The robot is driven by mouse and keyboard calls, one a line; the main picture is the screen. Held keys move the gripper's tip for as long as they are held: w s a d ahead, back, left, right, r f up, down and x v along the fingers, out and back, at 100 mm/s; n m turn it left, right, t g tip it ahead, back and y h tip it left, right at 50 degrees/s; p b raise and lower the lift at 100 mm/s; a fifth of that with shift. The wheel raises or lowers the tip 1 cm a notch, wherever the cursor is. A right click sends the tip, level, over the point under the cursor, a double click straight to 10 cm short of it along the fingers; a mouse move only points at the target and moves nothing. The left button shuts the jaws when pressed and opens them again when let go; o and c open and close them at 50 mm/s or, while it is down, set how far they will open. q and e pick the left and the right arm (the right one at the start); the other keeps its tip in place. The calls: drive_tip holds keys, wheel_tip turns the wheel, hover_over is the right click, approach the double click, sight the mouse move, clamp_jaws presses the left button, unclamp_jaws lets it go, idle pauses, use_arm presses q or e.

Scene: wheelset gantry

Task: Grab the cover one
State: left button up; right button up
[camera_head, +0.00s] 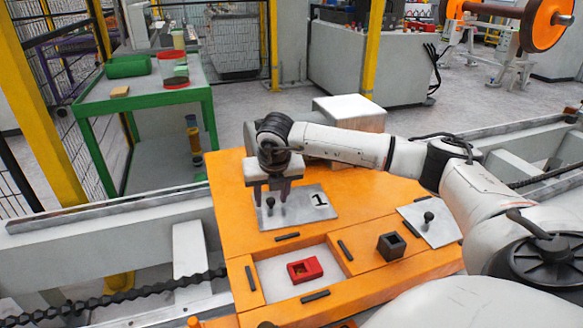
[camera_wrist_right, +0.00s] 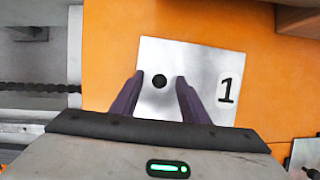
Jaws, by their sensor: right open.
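Cover one is a grey metal plate (camera_head: 300,208) with a black "1" and a small dark knob (camera_head: 270,203). It lies flat on the orange table top (camera_head: 235,230). My right gripper (camera_head: 273,197) points down over the knob with its fingers apart and empty. In the right wrist view, the plate (camera_wrist_right: 205,60) shows its "1" to the right, and the knob (camera_wrist_right: 158,81) appears between the fingertips of my right gripper (camera_wrist_right: 158,78). Whether the fingers touch the knob or hover above it I cannot tell. My left gripper is not in view.
A second metal plate (camera_head: 444,232) with a knob lies at the right of the table. A recess (camera_head: 270,275) holds a red square block (camera_head: 305,269). A dark hollow block (camera_head: 391,246) stands beside it. A pale box (camera_head: 350,112) stands behind my right forearm.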

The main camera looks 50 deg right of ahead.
clamp_jaws()
